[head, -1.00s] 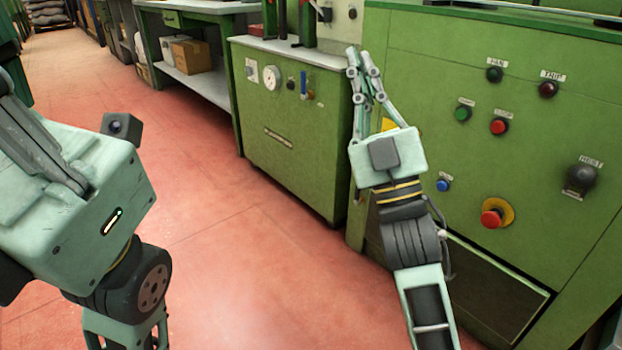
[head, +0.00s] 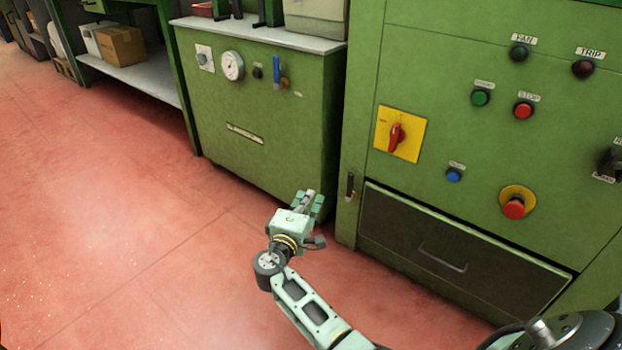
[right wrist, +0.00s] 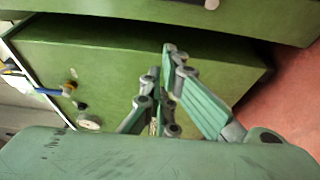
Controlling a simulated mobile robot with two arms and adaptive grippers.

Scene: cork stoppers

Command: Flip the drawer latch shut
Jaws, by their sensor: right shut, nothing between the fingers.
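The drawer (head: 425,247) has a dark front with a bar handle (head: 443,257), low in the green control cabinet; it looks closed. A small dark latch lever (head: 350,187) stands roughly upright on the cabinet front, just left of the drawer's upper left corner. My right gripper (head: 309,200) is shut and empty, to the left of the latch and slightly below it in the head view, apart from it in the picture. Its fingers also show in the right wrist view (right wrist: 165,75), where I cannot make out the latch. My left gripper is out of view.
The control cabinet carries a red rotary switch (head: 397,136) on a yellow plate, a red mushroom button (head: 514,207) and several smaller buttons. A lower green cabinet (head: 255,130) with a gauge (head: 232,66) stands behind my right gripper. The red floor (head: 130,240) at left is clear.

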